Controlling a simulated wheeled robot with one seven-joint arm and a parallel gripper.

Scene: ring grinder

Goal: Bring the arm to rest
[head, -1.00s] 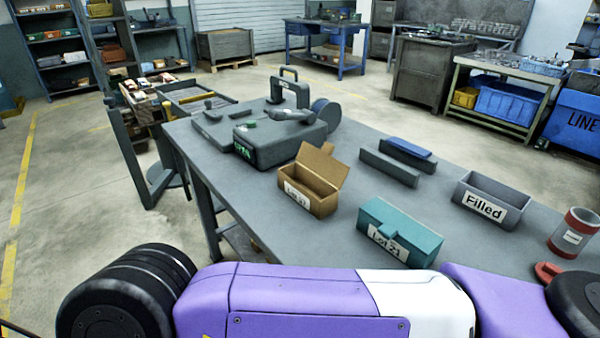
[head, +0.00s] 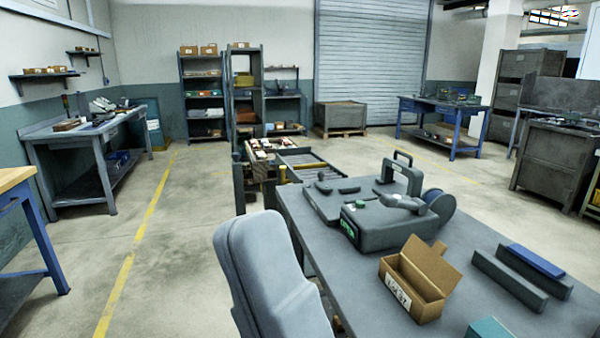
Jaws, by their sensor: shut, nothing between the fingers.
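My gripper is out of view in the head view. A grey rounded piece, probably a link of my arm, rises at the bottom centre, in front of the near left edge of the grey table (head: 335,255). On the table stand a grinder-like machine (head: 385,228) with a display, an open brown cardboard box (head: 413,285) labelled Lot 37, and a corner of a teal box (head: 489,328). Two long grey blocks lie at the right, the rear one (head: 530,275) with a blue piece (head: 537,261) on top.
A workbench (head: 95,150) stands at the left wall, with a wooden-topped table (head: 20,190) nearer. Shelves (head: 203,95) and a crate (head: 340,118) stand at the back. Open floor (head: 170,240) with a yellow line lies left of the grey table.

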